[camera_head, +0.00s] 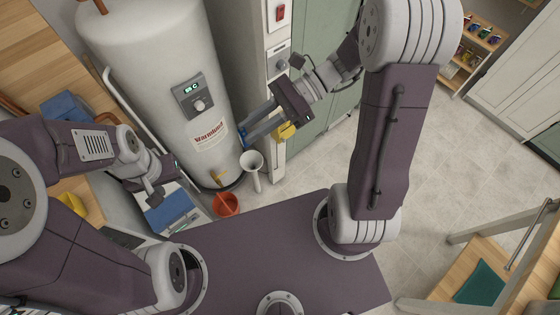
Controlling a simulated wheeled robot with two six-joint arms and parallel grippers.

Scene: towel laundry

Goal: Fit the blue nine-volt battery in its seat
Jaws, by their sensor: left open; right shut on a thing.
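My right gripper (245,133) reaches left from the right arm to the front of the white water heater. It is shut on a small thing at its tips. A bit of blue (241,130) shows there, which fits the blue nine-volt battery, but it is mostly hidden by the fingers. I cannot make out the battery's seat. My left gripper (153,194) is open at the lower left, above a blue-topped item (168,212), and looks empty.
The water heater (150,60) has a control panel (191,98). A yellow part (285,131) shows behind the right gripper, by the white column. A white funnel-like thing (252,162) and an orange bucket (226,205) are below.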

